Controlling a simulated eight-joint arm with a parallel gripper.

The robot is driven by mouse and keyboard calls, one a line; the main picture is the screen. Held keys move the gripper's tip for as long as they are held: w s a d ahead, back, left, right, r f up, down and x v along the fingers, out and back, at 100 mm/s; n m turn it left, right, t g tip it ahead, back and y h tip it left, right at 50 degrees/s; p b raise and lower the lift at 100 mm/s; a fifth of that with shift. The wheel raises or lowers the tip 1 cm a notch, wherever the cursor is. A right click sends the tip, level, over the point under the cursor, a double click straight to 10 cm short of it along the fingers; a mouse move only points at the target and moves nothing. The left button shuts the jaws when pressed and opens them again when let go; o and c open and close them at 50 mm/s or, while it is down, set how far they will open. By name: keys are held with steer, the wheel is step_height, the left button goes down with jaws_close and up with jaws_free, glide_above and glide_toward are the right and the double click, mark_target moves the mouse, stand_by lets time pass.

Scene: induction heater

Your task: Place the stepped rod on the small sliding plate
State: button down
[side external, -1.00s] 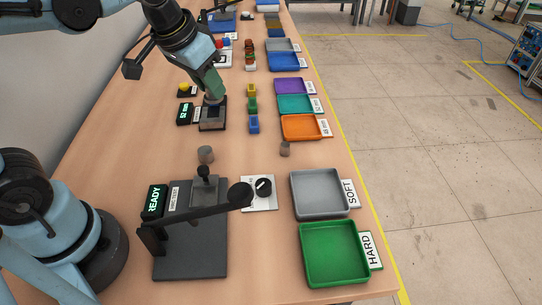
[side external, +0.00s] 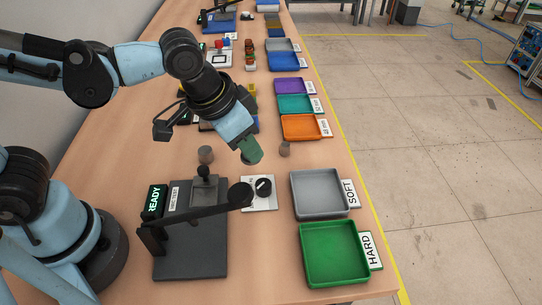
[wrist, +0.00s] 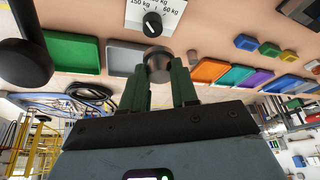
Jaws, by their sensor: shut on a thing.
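My gripper (side external: 248,153), with green fingers, is above the table, behind the dial plate and between two small cylinders. In the wrist view my gripper (wrist: 160,85) is shut on a grey round metal piece (wrist: 157,66) at its fingertips. The piece's rounded end shows, but I cannot tell whether it is the stepped rod. In the side view the fingers largely hide it. A grey-brown cylinder (side external: 205,154) stands to the left and a smaller one (side external: 285,149) to the right. I cannot make out a part that is clearly the small sliding plate.
A dark lever press (side external: 190,245) with a black ball knob (side external: 240,195) stands in front, beside a READY display (side external: 156,200). A dial plate (side external: 260,193) lies near it. Grey SOFT (side external: 319,211) and green HARD (side external: 333,280) trays line the right edge, with an orange tray (side external: 301,137) behind.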

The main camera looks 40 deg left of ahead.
steer(key=w+a+f, duration=0.2)
steer(key=a, duration=0.1)
steer(key=w+a+f, duration=0.2)
steer(key=a, duration=0.1)
steer(key=w+a+f, duration=0.3)
steer(key=shift+a, duration=0.15)
steer(key=shift+f, duration=1.8)
steer(key=shift+f, duration=0.1)
steer(key=c, duration=0.9)
jaws_free()
steer(key=shift+o, duration=0.2)
steer(key=shift+f, duration=0.1)
steer(key=s+a+r+n+t, duration=0.1)
steer(key=s+r, duration=0.2)
steer(key=r, duration=0.3)
steer(key=s+a+r+n+t+y, duration=0.1)
steer(key=s+a+r, duration=0.1)
steer(key=s+r, duration=0.2)
step_height(320, 180, up, 3)
steer(key=shift+f+n, duration=0.1)
steer(key=shift+n, duration=0.2)
steer(key=shift+o, duration=0.4)
steer(key=shift+s+a+n+t, duration=0.4)
steer(key=shift+s+a+n, duration=0.1)
steer(key=shift+s, duration=0.1)
